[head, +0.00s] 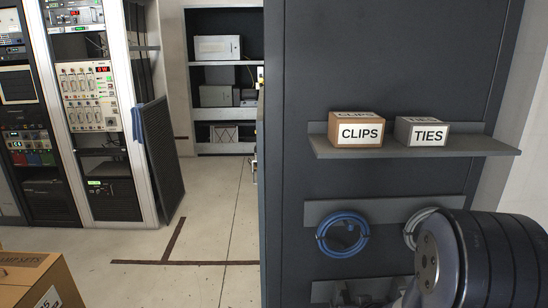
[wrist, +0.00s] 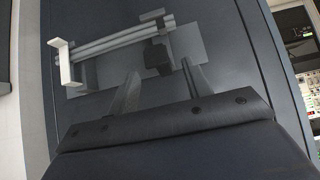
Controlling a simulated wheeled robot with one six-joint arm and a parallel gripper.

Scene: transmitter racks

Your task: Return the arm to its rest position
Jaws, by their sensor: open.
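My gripper (wrist: 158,85) shows in the wrist view with its two fingers spread apart and nothing between them. It faces a dark cabinet panel that carries a grey plate with metal rods (wrist: 125,40) and a white end bracket (wrist: 65,62). The fingers overlap the plate in the picture; I cannot tell whether they touch it. In the head view my arm fills the lower right corner, and the gripper itself is hidden there.
A shelf (head: 480,146) on the dark panel holds a CLIPS box (head: 358,134) and a TIES box (head: 421,133). A blue cable coil (head: 320,238) hangs below. Equipment racks (head: 92,90) stand at left, a cardboard box (head: 40,282) at lower left. The floor (head: 205,240) between is clear.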

